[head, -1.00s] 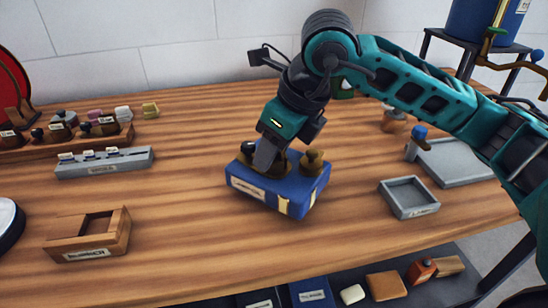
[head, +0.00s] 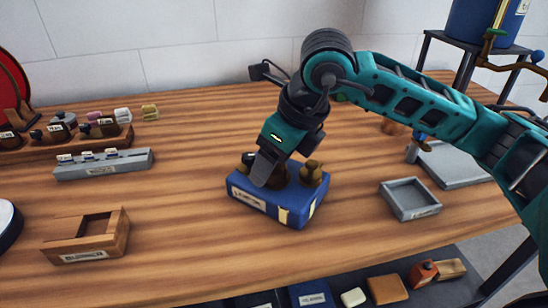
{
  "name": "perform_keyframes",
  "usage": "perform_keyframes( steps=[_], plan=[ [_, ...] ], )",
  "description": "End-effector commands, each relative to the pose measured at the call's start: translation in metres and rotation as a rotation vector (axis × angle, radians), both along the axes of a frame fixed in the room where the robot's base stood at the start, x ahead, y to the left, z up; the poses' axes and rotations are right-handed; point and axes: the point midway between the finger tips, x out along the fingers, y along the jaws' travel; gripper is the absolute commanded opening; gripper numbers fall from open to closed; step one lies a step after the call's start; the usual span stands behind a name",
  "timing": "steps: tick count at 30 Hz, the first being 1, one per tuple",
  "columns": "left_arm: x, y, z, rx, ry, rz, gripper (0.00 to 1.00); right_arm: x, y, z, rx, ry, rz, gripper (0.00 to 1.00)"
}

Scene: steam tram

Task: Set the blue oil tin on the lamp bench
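A blue box-shaped tin (head: 262,203) with a pale label and brass-coloured fittings on top is at the middle of the wooden bench (head: 190,265); I take it as the blue oil tin. It is at or just above the bench top; I cannot tell whether it touches. My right gripper (head: 264,168) comes down onto the tin's top from above, tilted, and appears shut on it among the fittings. The far finger and the exact grip are hidden. My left gripper is not in view.
An open wooden box (head: 88,240) and a grey labelled rack (head: 105,166) stand at left. A small grey tray (head: 410,201) and a larger grey plate (head: 458,164) lie at right. A shelf (head: 430,297) below holds several items. Bench wood around the tin is clear.

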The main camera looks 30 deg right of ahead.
Motion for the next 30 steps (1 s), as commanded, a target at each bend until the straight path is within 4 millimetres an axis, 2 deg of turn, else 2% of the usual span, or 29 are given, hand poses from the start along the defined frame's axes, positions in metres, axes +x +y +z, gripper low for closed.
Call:
perform_keyframes(
  steps=[5,15,19,24,30],
  plan=[
    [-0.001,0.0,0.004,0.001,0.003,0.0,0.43,-0.002,-0.001,0.011,0.001,-0.003,0.0,0.69],
    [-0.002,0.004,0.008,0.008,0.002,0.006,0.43,-0.025,-0.015,0.078,0.0,-0.006,-0.001,0.69],
    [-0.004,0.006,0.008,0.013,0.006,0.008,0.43,-0.032,-0.02,0.098,0.001,-0.004,-0.002,0.69],
    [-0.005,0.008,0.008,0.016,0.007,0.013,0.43,-0.038,-0.023,0.112,0.0,-0.001,0.0,0.69],
    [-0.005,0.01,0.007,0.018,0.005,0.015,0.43,-0.04,-0.024,0.114,-0.001,0.0,0.0,0.69]
  ],
)
